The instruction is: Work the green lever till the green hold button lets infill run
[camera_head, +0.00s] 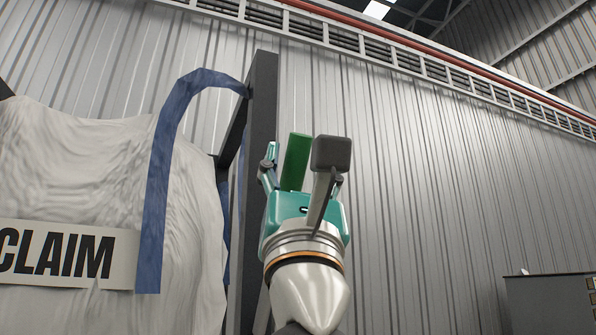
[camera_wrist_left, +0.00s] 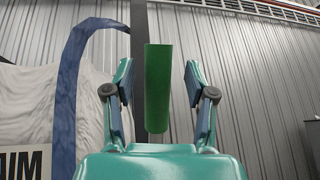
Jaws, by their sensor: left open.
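A green bar (camera_head: 296,162), which looks like the green lever's grip, stands nearly upright in front of the wall in the head view. In the left wrist view the green bar (camera_wrist_left: 158,88) shows between the two fingers, with a gap on each side. My left gripper (camera_head: 302,160) is open around or just short of the bar; the depth is hard to tell. The lever's mount and pivot are not visible. No green hold button shows in either view. My right gripper is not in view.
A large white bag (camera_head: 180,250) with a "CLAIM" label (camera_head: 68,255) and a blue strap (camera_head: 158,190) hangs at the left, beside a dark post (camera_head: 262,110). A dark cabinet (camera_head: 550,305) is at the lower right. Space right of the gripper looks clear up to the corrugated wall.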

